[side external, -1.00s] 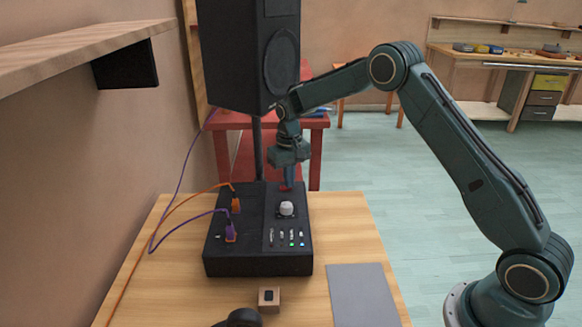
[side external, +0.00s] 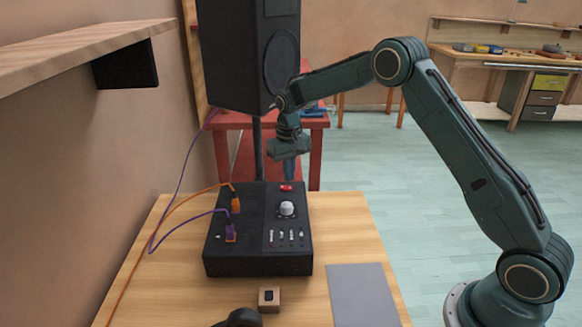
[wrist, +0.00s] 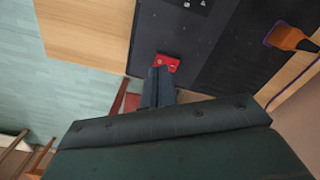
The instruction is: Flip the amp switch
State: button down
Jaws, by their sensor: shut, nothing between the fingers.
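The amp (side external: 257,263) is a black box on the wooden table. Its red switch (side external: 286,188) sits at the far end of the top panel and shows in the wrist view as a red rocker (wrist: 167,62). My gripper (side external: 289,178) is shut and empty, pointing down just behind the switch in the side view. In the wrist view its fingertips (wrist: 160,70) are close to the near edge of the switch. I cannot tell whether they touch it. No green lights show on the panel.
A white knob (side external: 287,208) and small sliders share the panel. Orange and purple plugs (side external: 230,231) with cables stand on its left. A black speaker (side external: 250,55) rises behind.

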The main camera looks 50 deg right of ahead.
aim_at(290, 188)
jog(key=shift+r, duration=2.25)
jog(key=s+a+r+n+t, duration=0.1)
jog(key=s+a+r+t, duration=0.1)
jog(key=s+r, duration=0.7)
jog(key=s+a+r+n+t, duration=0.1)
jog(key=s+a+r, duration=0.2)
jog(key=s+r, duration=0.55)
jog(key=s+a+f+t, duration=0.1)
jog(key=s, duration=0.9)
jog(key=s+f+n+t, duration=0.1)
jog(key=s, duration=0.9)
jog(key=shift+s+a+f+t, duration=0.2)
jog(key=shift+s+a+t, duration=0.1)
jog(key=shift+s+a, duration=0.1)
